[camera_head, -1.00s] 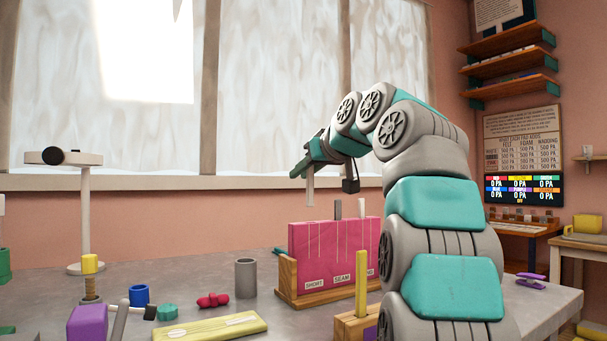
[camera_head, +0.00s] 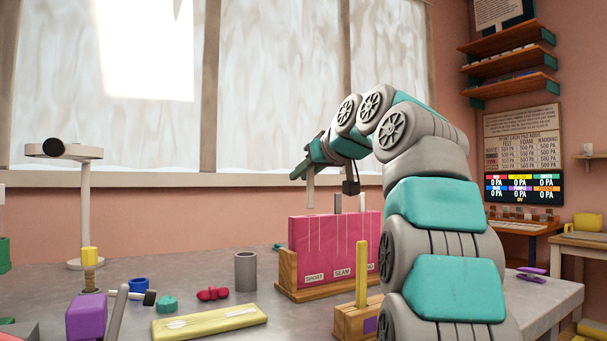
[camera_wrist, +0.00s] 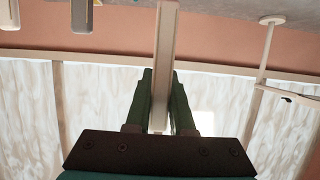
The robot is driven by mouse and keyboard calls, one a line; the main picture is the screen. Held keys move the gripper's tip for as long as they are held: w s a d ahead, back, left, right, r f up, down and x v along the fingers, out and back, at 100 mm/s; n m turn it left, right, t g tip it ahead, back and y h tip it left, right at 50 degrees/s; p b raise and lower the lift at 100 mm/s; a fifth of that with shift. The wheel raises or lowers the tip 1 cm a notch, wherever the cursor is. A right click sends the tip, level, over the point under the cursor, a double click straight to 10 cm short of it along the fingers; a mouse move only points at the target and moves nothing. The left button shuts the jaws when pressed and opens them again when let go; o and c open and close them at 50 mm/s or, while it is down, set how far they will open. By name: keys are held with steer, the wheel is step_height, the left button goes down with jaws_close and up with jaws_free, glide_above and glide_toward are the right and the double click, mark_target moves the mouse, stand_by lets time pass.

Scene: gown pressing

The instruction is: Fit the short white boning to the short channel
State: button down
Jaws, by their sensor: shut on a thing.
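My gripper (camera_head: 302,170) is shut on the short white boning (camera_head: 311,190), a pale flat strip that hangs upright from the fingertips. In the wrist view the boning (camera_wrist: 164,60) stands between the green fingers (camera_wrist: 161,100). The pink board (camera_head: 325,262) sits in a wooden holder, with thin pale channel lines and labels along its lower edge. The short channel (camera_head: 308,237) is at the left, above the label SHORT. The boning's lower end is close above the board's top edge, near that channel; whether they touch or line up is unclear.
A grey strip (camera_head: 338,203) and a pale strip (camera_head: 362,202) stick up from the board, right of the boning. A yellow stick (camera_head: 362,270) stands in a wooden block in front. A grey cup (camera_head: 245,271) and a yellow pad (camera_head: 210,321) lie left.

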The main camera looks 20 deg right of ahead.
mark_target(310, 208)
steer(key=shift+f, duration=0.2)
steer(key=shift+f+b, duration=1.35)
steer(key=shift+b, duration=0.05)
steer(key=shift+f, duration=0.15)
stand_by(0.7)
steer(key=shift+f+b, duration=1.3)
steer(key=shift+f, duration=0.2)
steer(key=shift+f+b, duration=0.95)
steer(key=shift+b, duration=0.1)
steer(key=c, duration=0.7)
jaws_free()
